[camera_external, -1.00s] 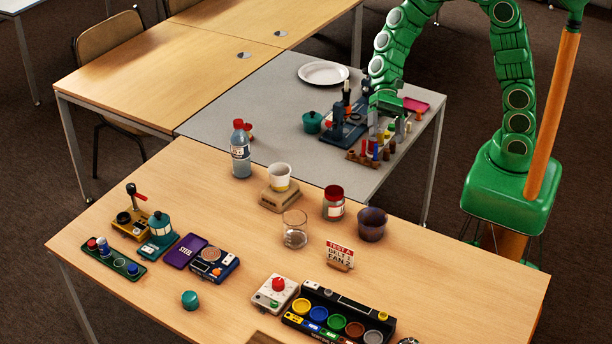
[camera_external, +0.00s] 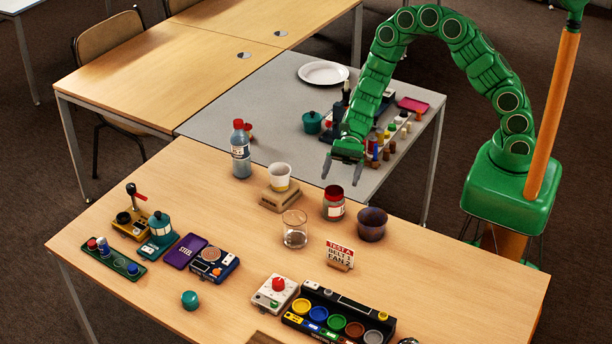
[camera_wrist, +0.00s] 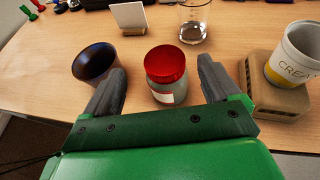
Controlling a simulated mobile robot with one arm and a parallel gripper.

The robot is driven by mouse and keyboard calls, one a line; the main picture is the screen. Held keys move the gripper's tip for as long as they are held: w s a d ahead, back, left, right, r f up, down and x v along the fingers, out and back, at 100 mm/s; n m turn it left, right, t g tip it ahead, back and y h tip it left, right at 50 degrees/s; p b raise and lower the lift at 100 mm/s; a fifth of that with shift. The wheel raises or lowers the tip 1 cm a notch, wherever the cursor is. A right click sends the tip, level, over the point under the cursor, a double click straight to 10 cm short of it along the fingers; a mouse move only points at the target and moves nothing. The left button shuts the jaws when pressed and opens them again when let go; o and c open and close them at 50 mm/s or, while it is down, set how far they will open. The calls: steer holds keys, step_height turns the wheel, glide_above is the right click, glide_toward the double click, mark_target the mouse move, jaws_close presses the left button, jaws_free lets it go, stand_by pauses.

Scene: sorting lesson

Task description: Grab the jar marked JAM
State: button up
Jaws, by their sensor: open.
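A glass jar with a red lid (camera_external: 333,203) stands upright on the wooden table (camera_external: 180,185), near its far edge. Its pale label cannot be read in either view, so I cannot confirm JAM. My gripper (camera_external: 342,177) is open and empty, just behind and above the jar, fingers pointing down toward the table. In the wrist view, the jar (camera_wrist: 166,66) appears between the two spread fingers of my gripper (camera_wrist: 163,70), with no visible contact.
A dark purple cup (camera_external: 372,224) stands close right of the jar. A clear beaker (camera_external: 295,230) is in front. A white cup (camera_external: 280,177) marked "CREA…" sits on a tan block (camera_external: 280,199) to the left. A small sign (camera_external: 340,256) stands in front.

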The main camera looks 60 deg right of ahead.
mark_target(332, 201)
steer(key=shift+a+f, duration=0.15)
steer(key=shift+f, duration=0.25)
steer(key=shift+x, duration=1.15)
steer(key=a+f, duration=0.2)
steer(key=shift+s+a, duration=0.2)
steer(key=shift+a, duration=0.15)
steer(key=shift+x, duration=1)
steer(key=c, duration=1.1)
steer(key=shift+w, duration=0.1)
steer(key=shift+c, duration=0.3)
